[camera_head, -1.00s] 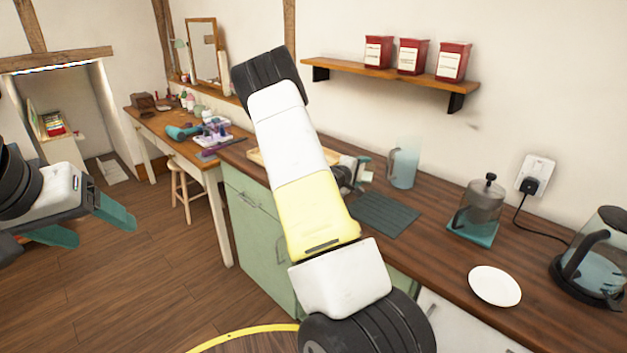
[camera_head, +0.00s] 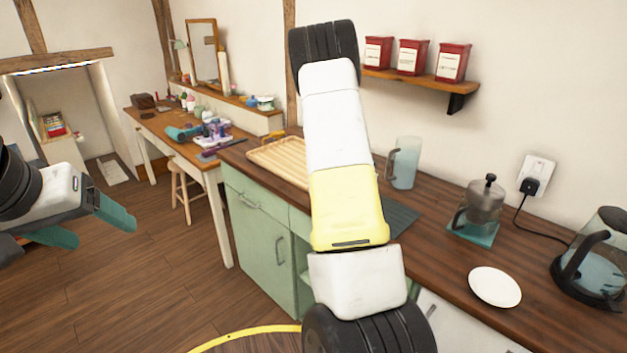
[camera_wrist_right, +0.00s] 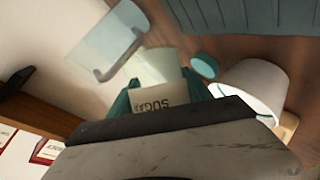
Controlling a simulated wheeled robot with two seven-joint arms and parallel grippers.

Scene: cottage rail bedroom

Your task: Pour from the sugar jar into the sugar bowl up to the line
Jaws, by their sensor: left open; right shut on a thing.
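In the right wrist view my right gripper (camera_wrist_right: 160,82) is shut on a clear jar with a pale label reading SUGAR (camera_wrist_right: 158,101), the sugar jar. The label appears upside down, and much of the jar is hidden by the gripper. A white bowl (camera_wrist_right: 262,80) with a thin teal line, apparently the sugar bowl, stands to the right of the jar, apart from it. Its contents cannot be seen. In the head view my own right arm hides the jar, bowl and right gripper. My left gripper (camera_head: 88,226) is open and empty over the floor, away from the counter.
A clear pitcher (camera_head: 404,163) stands behind the slatted mat (camera_head: 402,219). A wooden tray (camera_head: 272,160) is to the left. A French press (camera_head: 482,207), white plate (camera_head: 494,287) and kettle (camera_head: 597,262) are to the right. A small teal disc (camera_wrist_right: 205,67) lies near the bowl.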

